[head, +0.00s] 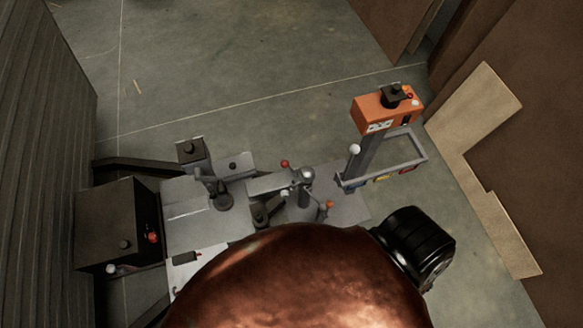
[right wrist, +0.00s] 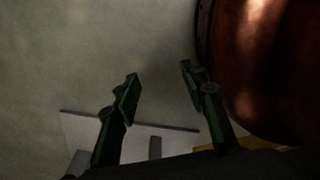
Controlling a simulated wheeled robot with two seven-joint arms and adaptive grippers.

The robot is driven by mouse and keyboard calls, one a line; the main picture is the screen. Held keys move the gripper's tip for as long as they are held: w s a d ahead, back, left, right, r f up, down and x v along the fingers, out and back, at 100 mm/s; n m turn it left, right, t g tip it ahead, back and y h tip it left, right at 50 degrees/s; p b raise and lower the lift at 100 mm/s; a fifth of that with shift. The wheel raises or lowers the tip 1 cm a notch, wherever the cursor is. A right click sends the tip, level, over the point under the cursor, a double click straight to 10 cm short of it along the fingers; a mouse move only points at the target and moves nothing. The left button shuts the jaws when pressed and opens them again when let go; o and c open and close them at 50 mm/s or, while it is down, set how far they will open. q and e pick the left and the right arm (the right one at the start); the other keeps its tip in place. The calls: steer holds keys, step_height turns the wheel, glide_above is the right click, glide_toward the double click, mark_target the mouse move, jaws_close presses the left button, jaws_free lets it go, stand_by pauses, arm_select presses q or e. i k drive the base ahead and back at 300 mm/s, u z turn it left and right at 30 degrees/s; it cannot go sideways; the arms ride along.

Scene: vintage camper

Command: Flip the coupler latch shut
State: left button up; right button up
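In the head view, a grey coupler-like assembly (head: 270,185) lies in the middle of the machinery. A short lever with a red knob (head: 285,164) stands at its top edge, and a rounded metal knob (head: 307,174) is beside it. A lever with an orange knob (head: 329,204) is just below right. I cannot tell which lever is the coupler latch or whether it is shut. In the right wrist view, my right gripper (right wrist: 160,75) is open, with nothing between its two dark, green-edged fingers. My left gripper is not in view.
A large copper-coloured rounded body (head: 300,275) hides the lower middle of the head view and borders the right wrist view (right wrist: 270,60). An orange box on a post (head: 375,115) stands right of the machinery. A dark box (head: 115,225) is left. Floor beyond is clear.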

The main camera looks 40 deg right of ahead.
mark_target(284, 164)
steer(key=u, duration=0.65)
steer(key=k, duration=0.95)
steer(key=z, duration=0.7)
